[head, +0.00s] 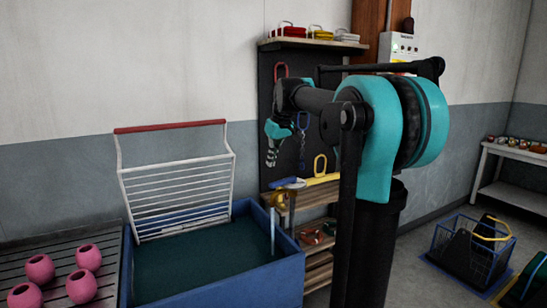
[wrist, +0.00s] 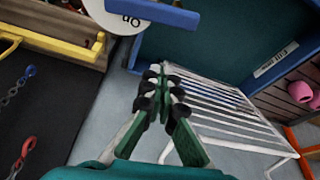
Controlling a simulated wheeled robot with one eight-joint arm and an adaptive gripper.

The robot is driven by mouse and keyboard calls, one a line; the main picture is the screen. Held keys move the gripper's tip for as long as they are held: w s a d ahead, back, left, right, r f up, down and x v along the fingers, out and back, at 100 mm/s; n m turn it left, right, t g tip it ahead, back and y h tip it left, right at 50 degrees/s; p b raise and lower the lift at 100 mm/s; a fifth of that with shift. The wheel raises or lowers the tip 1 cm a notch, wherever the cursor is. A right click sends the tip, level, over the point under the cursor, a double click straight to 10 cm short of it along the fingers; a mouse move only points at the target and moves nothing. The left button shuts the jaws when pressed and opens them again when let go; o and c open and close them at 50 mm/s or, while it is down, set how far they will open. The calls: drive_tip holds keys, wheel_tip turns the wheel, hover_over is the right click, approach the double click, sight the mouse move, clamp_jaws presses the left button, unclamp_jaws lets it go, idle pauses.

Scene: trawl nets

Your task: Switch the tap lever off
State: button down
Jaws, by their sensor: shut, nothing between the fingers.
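The blue tap lever (head: 288,183) sits on top of a brass tap (head: 280,200) at the back right corner of the blue tank. In the wrist view the lever (wrist: 165,13) is a blue bar at the top edge, across a white disc (wrist: 125,17) with upside-down lettering that looks like "ON". My gripper (head: 271,163) points down, above and left of the lever in the head view. In the wrist view my gripper's fingertips (wrist: 161,69) are together, empty and apart from the lever.
The blue tank (head: 290,272) holds dark water, with a white wire rack (head: 178,190) standing at its back. A wooden shelf unit (head: 318,237) stands right of the tap, with a yellow tool (head: 322,180) on top. Chains and rings hang on a dark board (head: 290,80) behind my arm.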

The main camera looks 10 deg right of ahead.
sight(283, 183)
drive_tip(key=shift+s+d+f, duration=0.15)
drive_tip(key=shift+s+f, duration=0.15)
drive_tip(key=shift+f, duration=0.65)
drive_tip(key=shift+s+d+f, duration=0.2)
drive_tip(key=shift+s+f, duration=0.1)
drive_tip(key=shift+f, duration=0.7)
drive_tip(key=shift+s+d+f, duration=0.15)
drive_tip(key=shift+s+f, duration=0.15)
drive_tip(key=shift+f, duration=0.65)
drive_tip(key=shift+s, duration=0.1)
